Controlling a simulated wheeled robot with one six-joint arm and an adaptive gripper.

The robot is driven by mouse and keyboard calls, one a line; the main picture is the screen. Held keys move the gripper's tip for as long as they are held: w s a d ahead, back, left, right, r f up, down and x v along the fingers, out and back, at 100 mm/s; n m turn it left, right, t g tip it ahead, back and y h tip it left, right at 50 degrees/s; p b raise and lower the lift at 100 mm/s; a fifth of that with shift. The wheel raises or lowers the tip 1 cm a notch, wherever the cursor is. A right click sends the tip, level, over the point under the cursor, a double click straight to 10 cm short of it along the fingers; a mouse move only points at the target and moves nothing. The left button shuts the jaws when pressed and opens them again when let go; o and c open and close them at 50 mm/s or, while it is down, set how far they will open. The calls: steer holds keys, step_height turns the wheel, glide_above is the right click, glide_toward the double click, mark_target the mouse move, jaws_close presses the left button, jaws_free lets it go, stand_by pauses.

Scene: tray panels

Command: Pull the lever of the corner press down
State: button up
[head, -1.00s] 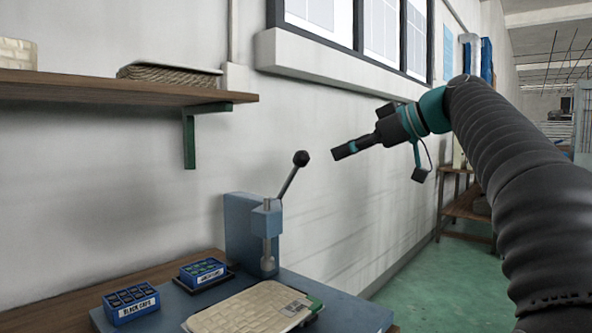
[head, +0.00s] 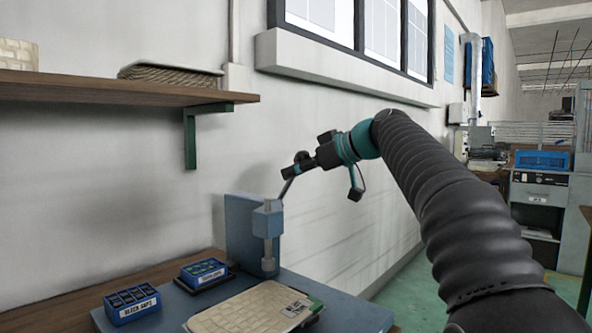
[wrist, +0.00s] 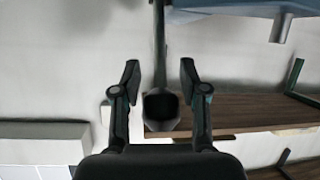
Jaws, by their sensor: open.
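The blue corner press (head: 238,232) stands on the bench against the wall. Its lever (head: 287,188) slants up to the right, with a dark round knob (head: 302,156) at the top. My gripper (head: 288,172) is at the lever's upper end and partly covers it. In the wrist view, my gripper (wrist: 160,72) is open, one finger on each side of the lever, and the dark knob (wrist: 161,107) shows between the fingers. The rod (wrist: 159,45) runs from the knob to the top edge. I cannot tell whether the fingers touch the knob.
Two blue boxes with compartments, one at the front left (head: 131,305) and one near the press (head: 203,272), sit on the bench. A beige panel (head: 255,310) lies in front of the press. A wooden shelf (head: 120,88) juts from the wall at upper left.

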steer(key=shift+w+a+f, duration=0.1)
steer(key=shift+a, duration=0.1)
jaws_close()
stand_by(0.4)
